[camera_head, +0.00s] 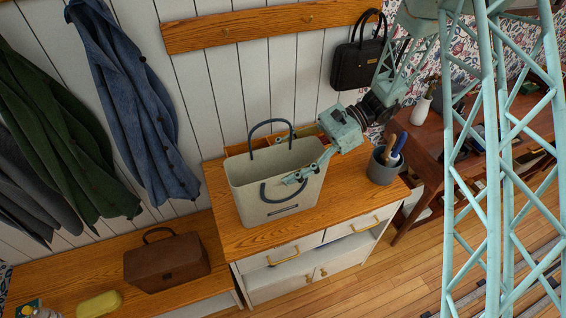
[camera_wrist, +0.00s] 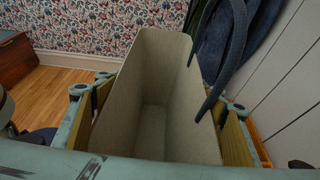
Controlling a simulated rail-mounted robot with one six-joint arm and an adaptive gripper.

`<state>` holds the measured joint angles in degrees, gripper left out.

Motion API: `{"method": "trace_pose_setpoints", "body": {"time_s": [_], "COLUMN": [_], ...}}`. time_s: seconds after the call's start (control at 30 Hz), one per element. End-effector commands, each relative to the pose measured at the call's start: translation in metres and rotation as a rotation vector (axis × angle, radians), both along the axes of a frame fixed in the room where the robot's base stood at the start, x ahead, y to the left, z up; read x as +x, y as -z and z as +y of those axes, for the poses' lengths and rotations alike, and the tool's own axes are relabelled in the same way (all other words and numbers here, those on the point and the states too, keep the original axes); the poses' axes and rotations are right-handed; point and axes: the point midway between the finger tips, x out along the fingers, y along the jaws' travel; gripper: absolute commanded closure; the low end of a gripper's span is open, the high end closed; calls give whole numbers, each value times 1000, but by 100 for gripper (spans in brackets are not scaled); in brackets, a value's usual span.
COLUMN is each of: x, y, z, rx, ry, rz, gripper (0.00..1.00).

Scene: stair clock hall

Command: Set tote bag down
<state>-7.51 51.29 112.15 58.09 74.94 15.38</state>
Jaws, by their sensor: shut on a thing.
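The tote bag (camera_head: 277,190) is pale grey-beige, open-topped and has two dark blue handles. It is upright at the wooden top of the white cabinet (camera_head: 226,226); I cannot tell for sure whether its base touches. My gripper (camera_head: 303,165) reaches in from the right.
A dark cup with tools (camera_head: 382,168) stands right of the bag on the cabinet. An orange item (camera_head: 302,132) is partly hidden behind the bag. A brown bag (camera_head: 167,262) and a yellow sponge-like block (camera_head: 98,304) are on the lower bench. Coats (camera_head: 137,100) and a black bag (camera_head: 358,64) hang above.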

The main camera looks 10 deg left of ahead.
Motion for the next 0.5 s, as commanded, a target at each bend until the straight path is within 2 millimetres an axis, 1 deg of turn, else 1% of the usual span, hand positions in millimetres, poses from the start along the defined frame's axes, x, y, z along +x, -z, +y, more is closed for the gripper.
{"method": "trace_pose_setpoints", "body": {"time_s": [0.23, 0.27, 0.4, 0.5], "x": [0, 0, 0, 0], "y": [3, 3, 2, 2], "z": [0, 0, 0, 0], "rx": [1, 0, 0, 0], "ry": [0, 0, 0, 0], "rz": [1, 0, 0, 0], "gripper": [70, 34, 22, 22]}}
